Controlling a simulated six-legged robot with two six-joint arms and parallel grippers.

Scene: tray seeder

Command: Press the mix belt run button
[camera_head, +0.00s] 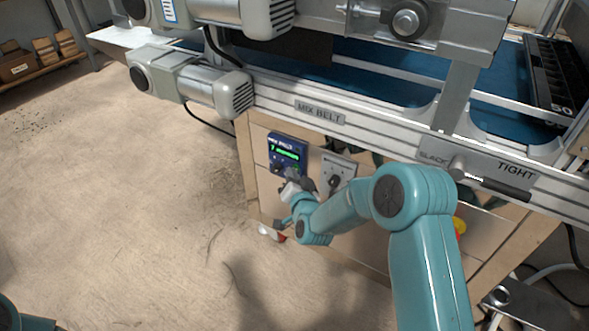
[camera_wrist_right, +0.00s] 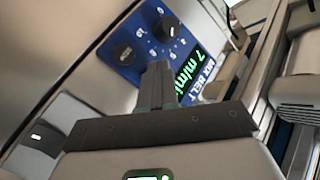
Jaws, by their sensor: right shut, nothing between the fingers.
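The blue mix belt control panel (camera_head: 287,150) is fixed to the wooden front below the MIX BELT label. It has a lit green display. In the right wrist view the panel (camera_wrist_right: 150,45) shows a large black knob (camera_wrist_right: 125,54), a smaller dark control (camera_wrist_right: 165,28) and the green display (camera_wrist_right: 188,68). My right gripper (camera_head: 292,180) is shut and empty at the panel's lower part. In the right wrist view its closed fingers (camera_wrist_right: 158,75) overlap the panel and hide part of its face. I cannot tell whether they touch it or which control is the run button. My left gripper is not in view.
A grey switch plate (camera_head: 337,172) sits just right of the panel. The conveyor frame with its MIX BELT label (camera_head: 320,112) runs above, with a motor (camera_head: 190,80) at left. A black lever (camera_head: 500,190) is at the right. The floor at left is mostly clear.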

